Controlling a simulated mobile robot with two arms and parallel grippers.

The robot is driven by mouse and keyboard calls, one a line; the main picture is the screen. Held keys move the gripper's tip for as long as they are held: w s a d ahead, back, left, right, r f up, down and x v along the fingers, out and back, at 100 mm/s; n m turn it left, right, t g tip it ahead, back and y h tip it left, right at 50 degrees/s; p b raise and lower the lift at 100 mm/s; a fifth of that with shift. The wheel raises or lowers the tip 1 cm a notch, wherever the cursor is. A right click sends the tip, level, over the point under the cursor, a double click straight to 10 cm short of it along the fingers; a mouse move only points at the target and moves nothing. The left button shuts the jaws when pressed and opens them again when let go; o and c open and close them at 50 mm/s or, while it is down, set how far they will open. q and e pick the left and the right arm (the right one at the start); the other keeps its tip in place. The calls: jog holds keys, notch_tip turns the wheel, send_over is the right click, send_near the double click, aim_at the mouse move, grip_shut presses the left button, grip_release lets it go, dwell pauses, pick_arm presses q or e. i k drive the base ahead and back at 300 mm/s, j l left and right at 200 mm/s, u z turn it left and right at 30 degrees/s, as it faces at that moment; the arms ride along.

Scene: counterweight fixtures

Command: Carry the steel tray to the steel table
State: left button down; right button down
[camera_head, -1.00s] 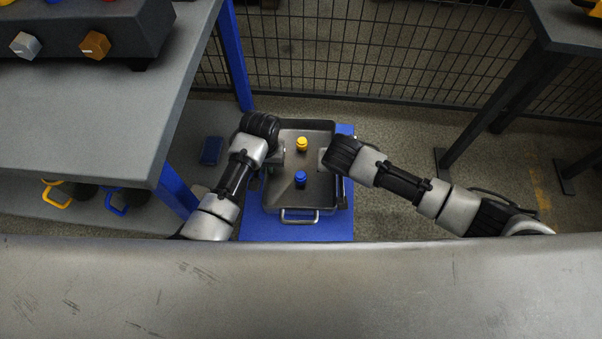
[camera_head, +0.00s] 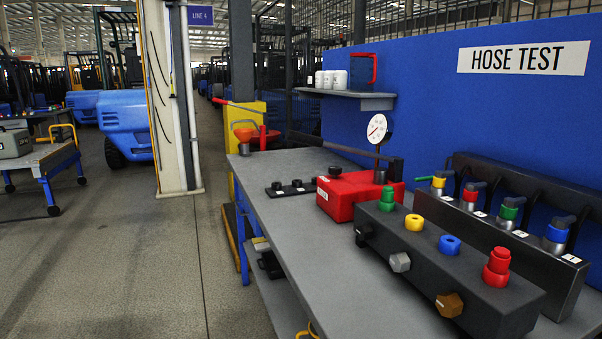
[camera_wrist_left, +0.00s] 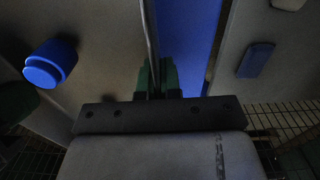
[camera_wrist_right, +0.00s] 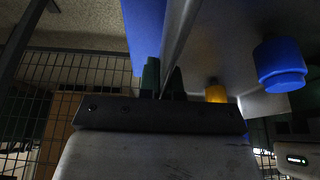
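The steel tray is out of the head view; parts of it show in both wrist views. In the left wrist view, my left gripper (camera_wrist_left: 156,80) has its fingers closed on either side of the thin wall of the steel tray (camera_wrist_left: 105,30). A blue knobbed piece (camera_wrist_left: 50,64) is in the tray. In the right wrist view, my right gripper (camera_wrist_right: 162,80) is closed on the opposite wall of the tray (camera_wrist_right: 215,40). The blue piece (camera_wrist_right: 280,65) and a yellow one (camera_wrist_right: 216,92) show there. I cannot pick out the steel table for certain.
The head view shows a grey bench (camera_head: 290,215) with a red box (camera_head: 350,195) and a dark block with coloured knobs (camera_head: 440,260), before a blue HOSE TEST panel (camera_head: 450,100). Open floor (camera_head: 110,260) lies left of it, with a cart (camera_head: 45,160). A blue surface (camera_wrist_left: 185,40) shows beside the tray.

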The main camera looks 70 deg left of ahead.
aim_at(277, 163)
jog(key=z, duration=1.1)
jog(key=k+j+z, duration=0.15)
jog(key=z, duration=0.2)
jog(key=k+z, duration=0.4)
jog(key=k+j+z, duration=0.1)
jog(key=z, duration=0.25)
jog(key=k+j+z, duration=0.1)
jog(key=k+z, duration=0.3)
jog(key=k, duration=0.2)
jog(key=k+l+z, duration=0.1)
jog(key=k+z, duration=0.3)
jog(key=k, duration=0.2)
jog(key=k+u, duration=0.2)
jog(key=k, duration=0.4)
jog(key=k+j+u, duration=0.1)
jog(key=k+u, duration=0.15)
jog(key=k, duration=0.35)
jog(key=k+j+u, duration=0.1)
jog(key=k+u, duration=0.25)
jog(key=k, duration=0.85)
jog(key=k+u, duration=0.15)
jog(key=u, duration=2.4)
